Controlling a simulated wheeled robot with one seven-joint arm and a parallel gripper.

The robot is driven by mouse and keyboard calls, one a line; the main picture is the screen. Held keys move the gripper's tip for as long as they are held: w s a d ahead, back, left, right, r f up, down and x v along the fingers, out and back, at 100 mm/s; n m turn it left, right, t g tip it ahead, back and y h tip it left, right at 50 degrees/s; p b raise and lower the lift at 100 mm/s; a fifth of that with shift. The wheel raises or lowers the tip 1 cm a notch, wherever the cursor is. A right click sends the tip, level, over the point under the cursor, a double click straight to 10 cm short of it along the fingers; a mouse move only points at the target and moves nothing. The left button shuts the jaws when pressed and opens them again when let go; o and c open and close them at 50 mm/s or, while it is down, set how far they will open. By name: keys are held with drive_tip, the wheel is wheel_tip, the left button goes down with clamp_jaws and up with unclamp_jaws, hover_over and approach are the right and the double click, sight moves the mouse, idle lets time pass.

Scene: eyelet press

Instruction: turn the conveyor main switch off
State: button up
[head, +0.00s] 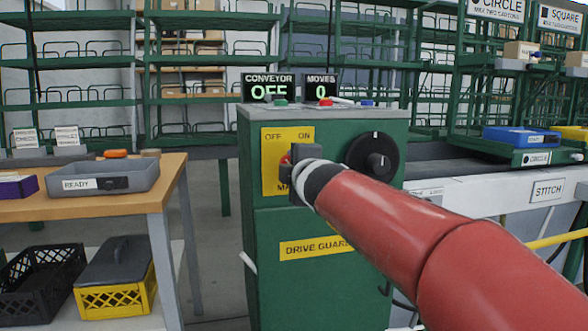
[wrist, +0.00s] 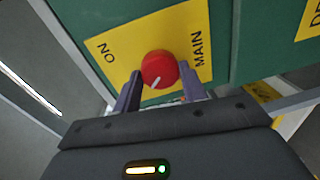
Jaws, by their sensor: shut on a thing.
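The main switch is a round red knob (wrist: 159,68) on a yellow plate (wrist: 174,30), with ON and MAIN readable in the wrist view. Its white mark points to the lower left there, away from the word ON. My gripper (wrist: 160,88) is shut on the knob, one dark finger on each side. In the head view my gripper (head: 299,165) covers most of the knob. The conveyor display (head: 269,88) reads OFF.
A black dial (head: 372,156) sits right of the plate on the green cabinet (head: 330,222). A moves display (head: 321,87) reads 0. A bench with a grey READY tray (head: 105,178) stands left. A blue tray (head: 520,136) is at right.

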drive_tip(key=o, duration=1)
drive_tip(key=shift+s, duration=0.1)
drive_tip(key=p+v, duration=0.1)
drive_tip(key=v, duration=0.6)
drive_tip(key=shift+s+p, duration=0.3)
drive_tip(key=shift+p, duration=0.1)
drive_tip(key=shift+d, duration=0.15)
